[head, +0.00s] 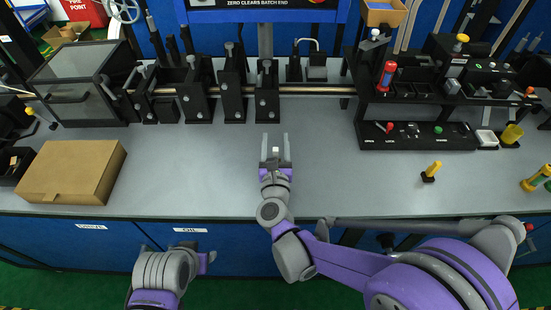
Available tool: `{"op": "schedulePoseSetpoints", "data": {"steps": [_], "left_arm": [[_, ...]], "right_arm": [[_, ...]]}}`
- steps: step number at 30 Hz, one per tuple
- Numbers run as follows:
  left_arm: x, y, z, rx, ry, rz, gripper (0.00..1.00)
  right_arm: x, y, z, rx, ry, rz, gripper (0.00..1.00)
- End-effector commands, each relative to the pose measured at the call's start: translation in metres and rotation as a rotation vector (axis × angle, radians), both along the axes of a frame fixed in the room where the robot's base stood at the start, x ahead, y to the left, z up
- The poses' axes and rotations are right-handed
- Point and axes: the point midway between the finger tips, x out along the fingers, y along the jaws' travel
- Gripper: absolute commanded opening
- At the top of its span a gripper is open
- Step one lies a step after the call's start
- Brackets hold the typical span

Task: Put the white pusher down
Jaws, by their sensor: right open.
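My right gripper (275,139) is open over the middle of the grey bench top (330,180), its two fingers pointing toward the back. A small white piece (274,151) shows between the fingers near the palm. It may be the white pusher, and I cannot tell whether it touches the bench or the fingers. My left arm shows at the lower left in front of the bench, and its gripper fingers are not visible.
A cardboard box (72,172) lies at the left. Black stands (232,90) carry a long rod (315,89) along the back. A black control panel (418,135) and a yellow-handled piece (431,172) are at the right. Bench around my right gripper is clear.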

Motion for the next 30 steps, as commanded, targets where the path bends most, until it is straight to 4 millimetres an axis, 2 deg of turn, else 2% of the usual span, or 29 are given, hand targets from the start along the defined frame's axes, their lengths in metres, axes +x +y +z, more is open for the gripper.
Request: {"op": "schedulePoseSetpoints", "data": {"steps": [6,15,30], "left_arm": [[-0.0001,0.0000,0.0000,0.000,0.000,0.000,0.50],[-0.0001,0.0000,0.0000,0.000,0.000,0.000,0.50],[0.0000,0.0000,0.0013,0.000,0.000,0.000,0.50]], "right_arm": [[0.0014,0.0000,-0.0001,-0.001,0.000,0.001,0.55],[0.0011,0.0001,0.0000,-0.001,0.000,0.001,0.01],[0.0010,0.0001,0.0049,-0.001,0.000,0.001,0.00]]}}
